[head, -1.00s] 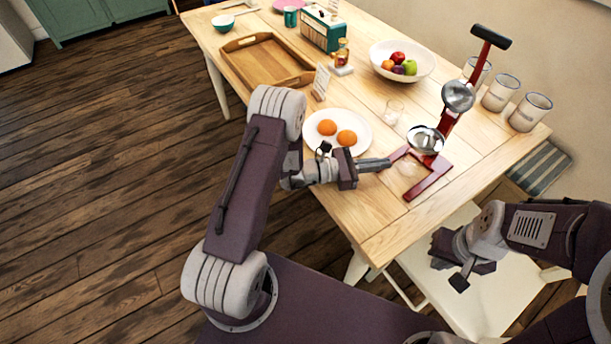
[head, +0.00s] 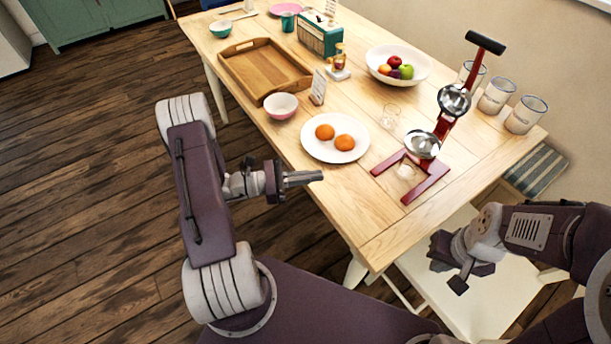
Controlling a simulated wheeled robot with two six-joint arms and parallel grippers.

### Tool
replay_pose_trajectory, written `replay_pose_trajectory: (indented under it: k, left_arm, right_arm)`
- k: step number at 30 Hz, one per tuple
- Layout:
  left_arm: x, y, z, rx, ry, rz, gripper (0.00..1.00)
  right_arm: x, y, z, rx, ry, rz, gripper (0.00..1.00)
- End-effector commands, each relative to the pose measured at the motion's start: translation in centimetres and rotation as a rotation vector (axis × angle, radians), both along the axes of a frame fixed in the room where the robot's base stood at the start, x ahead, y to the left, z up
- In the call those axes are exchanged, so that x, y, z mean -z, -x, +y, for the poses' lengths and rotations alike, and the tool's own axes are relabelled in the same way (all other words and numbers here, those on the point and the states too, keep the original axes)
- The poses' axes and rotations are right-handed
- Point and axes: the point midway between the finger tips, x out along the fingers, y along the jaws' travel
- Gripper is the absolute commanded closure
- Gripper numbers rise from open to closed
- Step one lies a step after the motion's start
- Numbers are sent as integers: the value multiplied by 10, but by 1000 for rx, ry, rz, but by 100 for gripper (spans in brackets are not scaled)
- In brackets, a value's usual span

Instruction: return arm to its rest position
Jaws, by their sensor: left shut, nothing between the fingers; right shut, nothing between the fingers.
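My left gripper (head: 303,178) is shut and empty. It points right, at the near left edge of the wooden table (head: 375,222), apart from the objects on it. My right gripper (head: 459,282) is shut and empty at the lower right, over a white seat. A red citrus press (head: 439,140) with a metal cup stands on the table, clear of both grippers. A white plate (head: 312,150) with two orange fruits lies left of the press.
A pink bowl (head: 281,106) sits beside a wooden tray (head: 240,70). A fruit bowl (head: 424,70), a small glass (head: 390,115) and several canisters (head: 524,116) stand farther back. A white chair (head: 490,300) is at the table's near side. Open floor (head: 90,200) lies left.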

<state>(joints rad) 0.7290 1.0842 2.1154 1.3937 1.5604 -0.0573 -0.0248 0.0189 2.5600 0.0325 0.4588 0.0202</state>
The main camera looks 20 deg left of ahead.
Motion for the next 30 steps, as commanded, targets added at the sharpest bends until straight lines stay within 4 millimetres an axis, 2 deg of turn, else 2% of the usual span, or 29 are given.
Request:
replay_pose_trajectory:
  k: [2, 6, 16, 19, 20, 22, 23, 24, 26, 27, 30]
  left_arm:
    - [0, 5, 10, -3, 0, 0, 100]
    - [0, 10, 16, 0, -1, 1, 100]
    - [0, 10, 14, 7, -1, 1, 100]
    - [-10, 6, -6, 78, -29, -29, 100]
    - [-20, 3, -16, 118, -54, -59, 100]
    - [-49, 5, -49, 238, -113, -138, 100]
    - [-62, 13, -67, 313, -141, -173, 100]
    - [-73, 31, -90, 430, -195, -212, 100]
    - [-79, 65, -116, 610, -302, -263, 100]
    - [-77, 89, -127, 729, -387, -296, 100]
    - [-61, 142, -130, 995, -625, -390, 100]
  right_arm:
    - [-1, 0, 0, 0, 0, 0, 100]
    - [-1, 0, 0, 0, 0, 0, 100]
    - [-1, 0, 0, 0, 0, 0, 100]
    - [-1, 0, 0, 0, 0, 0, 100]
    - [-1, 0, 0, 0, 0, 0, 100]
    - [-1, 0, 0, 0, 0, 0, 100]
    - [-1, 0, 0, 0, 0, 0, 100]
    - [-1, 0, 0, 0, 0, 0, 100]
    - [0, 0, 0, 0, 0, 0, 100]
    - [0, 0, 0, 0, 0, 0, 100]
    - [0, 0, 0, 0, 0, 0, 100]
